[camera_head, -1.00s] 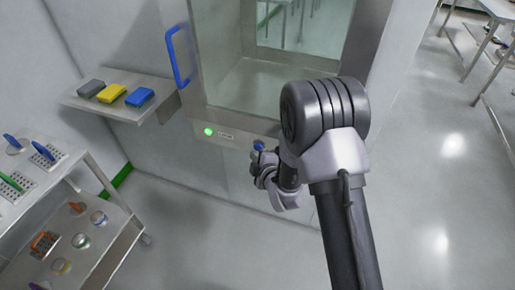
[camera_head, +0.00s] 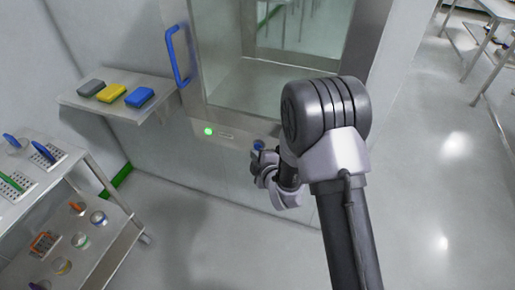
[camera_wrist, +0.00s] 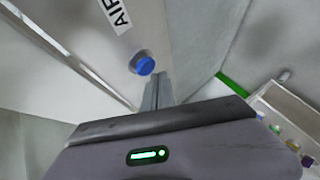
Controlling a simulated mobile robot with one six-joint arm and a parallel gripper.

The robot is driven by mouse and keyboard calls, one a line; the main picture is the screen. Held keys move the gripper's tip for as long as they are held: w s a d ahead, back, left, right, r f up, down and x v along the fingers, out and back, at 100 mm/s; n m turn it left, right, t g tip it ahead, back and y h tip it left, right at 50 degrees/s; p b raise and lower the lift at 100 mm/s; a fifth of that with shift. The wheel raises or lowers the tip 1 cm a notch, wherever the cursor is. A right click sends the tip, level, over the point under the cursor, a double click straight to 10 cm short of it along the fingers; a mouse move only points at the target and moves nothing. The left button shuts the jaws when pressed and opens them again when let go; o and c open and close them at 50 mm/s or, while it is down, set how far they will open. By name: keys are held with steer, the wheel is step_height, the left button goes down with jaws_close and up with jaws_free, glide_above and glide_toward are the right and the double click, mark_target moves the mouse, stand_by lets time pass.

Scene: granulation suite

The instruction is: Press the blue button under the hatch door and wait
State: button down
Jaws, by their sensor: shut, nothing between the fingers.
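The hatch door (camera_head: 240,78) is a glass panel in a steel frame with a blue handle (camera_head: 176,56). It looks shut. Below it, the steel panel has a lit green light (camera_head: 208,131) and a small label. The blue button (camera_wrist: 142,63) sticks out of this panel under an "AIR" label in the wrist view. It shows small in the head view (camera_head: 258,146), partly behind my gripper. My gripper (camera_wrist: 158,82) is shut and empty, with its fingertips close beside the button. I cannot tell whether they touch it.
A wall shelf (camera_head: 120,106) left of the hatch holds grey, yellow and blue blocks. A steel trolley (camera_head: 112,222) with racks and small items stands at the lower left. The floor to the right is open, with tables at the far right.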

steer(key=shift+w+d, duration=0.15)
steer(key=shift+w, duration=0.15)
steer(key=shift+w+d+b, duration=0.15)
steer(key=shift+w+b, duration=0.2)
steer(key=shift+w, duration=0.1)
stand_by(0.6)
steer(key=shift+s, duration=0.1)
steer(key=shift+s+a+b, duration=0.3)
steer(key=shift+s+b, duration=0.25)
steer(key=shift+s, duration=0.2)
steer(key=s+b, duration=0.1)
steer(key=s+a, duration=0.1)
steer(key=s, duration=0.1)
steer(key=s+b, duration=0.1)
steer(key=shift+s+a+b, duration=0.35)
stand_by(0.5)
